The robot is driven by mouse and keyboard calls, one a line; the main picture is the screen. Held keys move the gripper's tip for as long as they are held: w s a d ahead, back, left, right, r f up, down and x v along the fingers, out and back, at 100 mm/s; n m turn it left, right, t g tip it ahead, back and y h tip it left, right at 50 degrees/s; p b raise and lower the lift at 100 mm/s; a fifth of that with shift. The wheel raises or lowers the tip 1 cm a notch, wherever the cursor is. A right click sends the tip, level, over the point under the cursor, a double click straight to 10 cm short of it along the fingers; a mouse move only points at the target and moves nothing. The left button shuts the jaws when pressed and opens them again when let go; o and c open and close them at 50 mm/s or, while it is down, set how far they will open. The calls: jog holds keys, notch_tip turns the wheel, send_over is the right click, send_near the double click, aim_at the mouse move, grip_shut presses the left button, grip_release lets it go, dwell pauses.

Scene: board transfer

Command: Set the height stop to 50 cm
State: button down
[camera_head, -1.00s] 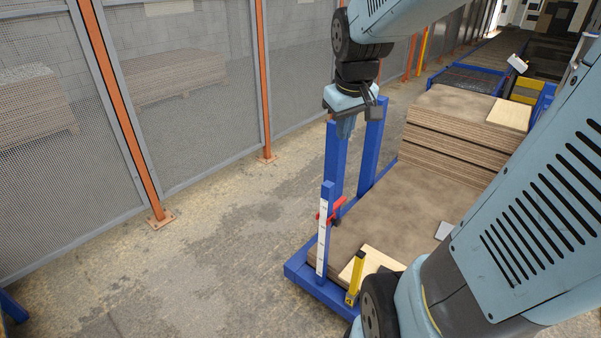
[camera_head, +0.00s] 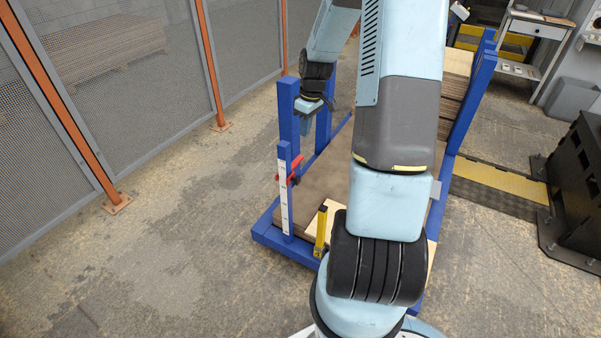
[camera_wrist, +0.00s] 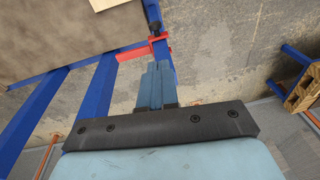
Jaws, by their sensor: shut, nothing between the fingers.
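The height stop is a red clamp (camera_head: 295,170) on a blue post with a white scale strip (camera_head: 284,205) at the near left corner of the blue board rack (camera_head: 275,236). The stop sits in the upper part of the post; I cannot read the scale marks. My gripper (camera_head: 308,128) is shut and empty, above and slightly behind the stop. In the wrist view the closed blue fingers (camera_wrist: 155,82) point toward the red stop (camera_wrist: 130,53), which shows just beyond the fingertips. I cannot tell whether they touch it.
Brown boards (camera_head: 325,178) lie in the rack, and a yellow upright tool (camera_head: 321,230) stands close to the scale post. Taller blue uprights (camera_head: 289,110) stand near my gripper. A mesh fence (camera_head: 120,90) runs along the left; the floor between is clear. A dark machine (camera_head: 575,190) stands right.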

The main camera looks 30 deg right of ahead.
notch_tip(320, 180, down, 20)
jog(key=w+y, duration=0.1)
jog(key=shift+w+a+f+n, duration=0.15)
jog(key=shift+w+a+n, duration=0.15)
jog(key=shift+w+a, duration=0.1)
dwell(0.3)
jog(key=d+x, duration=0.3)
jog(key=x, duration=1.2)
jog(key=shift+s+f, duration=0.4)
jog(key=shift+f, duration=0.2)
jog(key=shift+r, duration=0.15)
